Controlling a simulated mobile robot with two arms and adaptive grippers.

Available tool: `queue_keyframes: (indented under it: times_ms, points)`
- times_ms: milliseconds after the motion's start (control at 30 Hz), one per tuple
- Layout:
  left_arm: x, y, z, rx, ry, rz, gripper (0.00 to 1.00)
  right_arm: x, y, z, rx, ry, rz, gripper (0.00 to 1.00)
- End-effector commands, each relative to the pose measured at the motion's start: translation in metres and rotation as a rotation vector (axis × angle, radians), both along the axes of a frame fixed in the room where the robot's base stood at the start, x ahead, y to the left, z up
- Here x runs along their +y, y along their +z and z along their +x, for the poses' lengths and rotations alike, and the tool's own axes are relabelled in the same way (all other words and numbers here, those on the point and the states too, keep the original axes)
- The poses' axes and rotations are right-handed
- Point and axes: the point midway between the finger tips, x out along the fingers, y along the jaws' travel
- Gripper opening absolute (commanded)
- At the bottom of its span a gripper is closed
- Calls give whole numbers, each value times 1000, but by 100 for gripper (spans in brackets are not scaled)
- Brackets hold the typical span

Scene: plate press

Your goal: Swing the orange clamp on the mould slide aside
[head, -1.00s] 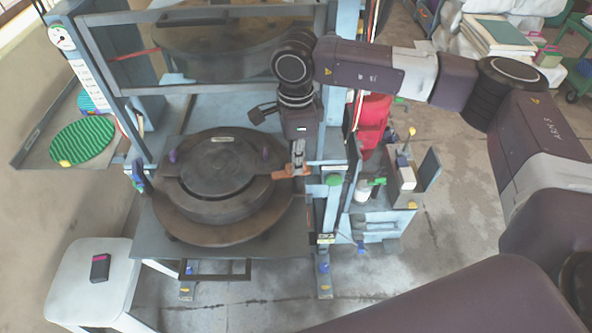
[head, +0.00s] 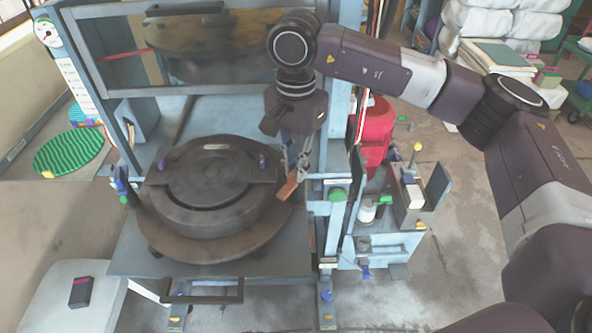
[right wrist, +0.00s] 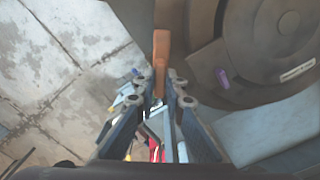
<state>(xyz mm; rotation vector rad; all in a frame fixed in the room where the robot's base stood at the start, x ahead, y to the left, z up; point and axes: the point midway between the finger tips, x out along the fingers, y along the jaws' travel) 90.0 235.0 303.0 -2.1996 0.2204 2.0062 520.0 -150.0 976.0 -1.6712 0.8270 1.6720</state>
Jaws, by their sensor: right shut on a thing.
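The orange clamp (head: 289,186) sits at the right edge of the mould slide, beside the round dark mould (head: 216,185). It now slants down and to the left from my gripper, its free end apart from the mould's raised middle. My right gripper (head: 302,172) reaches down over the slide's right side and is shut on the clamp. In the right wrist view the clamp (right wrist: 161,62) stretches away from between my fingertips (right wrist: 160,98), with the mould (right wrist: 262,50) to its right. The clamp's pivot is hidden. My left gripper is not in view.
The blue press frame (head: 338,215) stands close to the right of the clamp. A small side stand (head: 405,200) with a bottle is further right. A white stool (head: 62,300) holds a small dark box (head: 80,292).

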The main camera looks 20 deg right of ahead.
Motion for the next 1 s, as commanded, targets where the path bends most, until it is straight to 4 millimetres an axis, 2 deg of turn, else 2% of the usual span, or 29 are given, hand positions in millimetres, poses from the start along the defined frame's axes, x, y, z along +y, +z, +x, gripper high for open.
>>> queue_keyframes:
  times_ms: [600,633,767,1000]
  points:
    - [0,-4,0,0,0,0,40,0,2,1,-5,40,2,0]
    - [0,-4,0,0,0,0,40,0,2,1,-5,40,2,12]
    - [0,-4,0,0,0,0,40,0,2,1,-4,39,2,26]
    - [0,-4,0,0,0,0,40,0,1,0,-1,40,1,28]
